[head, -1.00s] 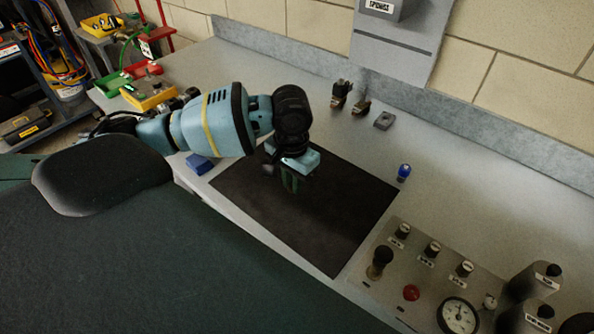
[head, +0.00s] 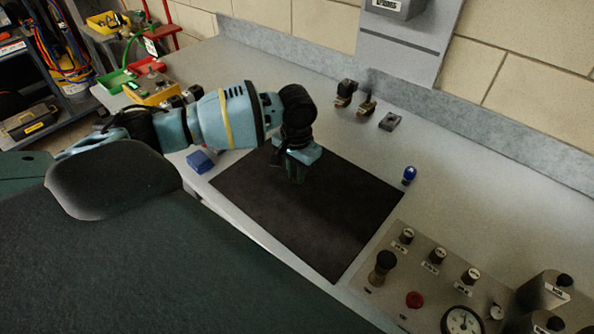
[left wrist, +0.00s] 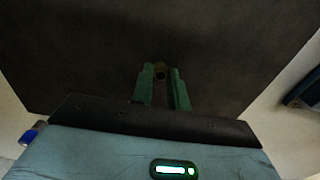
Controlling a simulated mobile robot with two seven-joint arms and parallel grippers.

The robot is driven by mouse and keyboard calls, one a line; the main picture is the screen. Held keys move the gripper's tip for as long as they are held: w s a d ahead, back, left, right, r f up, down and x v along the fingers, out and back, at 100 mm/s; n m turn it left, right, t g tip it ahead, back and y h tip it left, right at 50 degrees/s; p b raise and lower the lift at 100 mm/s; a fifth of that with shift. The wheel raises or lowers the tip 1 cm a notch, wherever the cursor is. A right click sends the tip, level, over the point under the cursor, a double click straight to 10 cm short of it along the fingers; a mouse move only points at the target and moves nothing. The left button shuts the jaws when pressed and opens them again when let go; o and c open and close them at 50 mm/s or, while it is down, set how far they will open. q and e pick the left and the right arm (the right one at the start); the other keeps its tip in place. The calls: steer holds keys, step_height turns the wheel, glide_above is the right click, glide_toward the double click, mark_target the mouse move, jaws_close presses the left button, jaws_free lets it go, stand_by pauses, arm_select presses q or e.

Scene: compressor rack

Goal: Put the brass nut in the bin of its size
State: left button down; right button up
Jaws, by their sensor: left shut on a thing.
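The brass nut (left wrist: 160,72) shows small and dark between the green fingertips in the left wrist view. In the head view it cannot be made out. My left gripper (head: 295,176) is shut on the nut, pointing down over the black mat (head: 330,220); the fingers also show in the left wrist view (left wrist: 163,82). Whether the nut touches the mat is unclear. A green bin (head: 114,82), a red bin (head: 148,65) and a yellow bin (head: 155,92) stand at the bench's far left, partly behind my left arm. Their size marks are not readable. My right gripper is out of view.
A blue block (head: 201,161) lies by the mat's left corner. A blue-topped item (head: 409,175) stands right of the mat. Fittings (head: 366,106) and a grey block (head: 390,121) sit near the back wall. A control panel (head: 425,275) with knobs and a gauge is front right.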

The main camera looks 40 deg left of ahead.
arm_select(q)
steer(key=shift+f, duration=0.1)
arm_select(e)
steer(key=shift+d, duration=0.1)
arm_select(q)
steer(key=c, duration=1.4)
jaws_free()
steer(key=shift+o, duration=0.2)
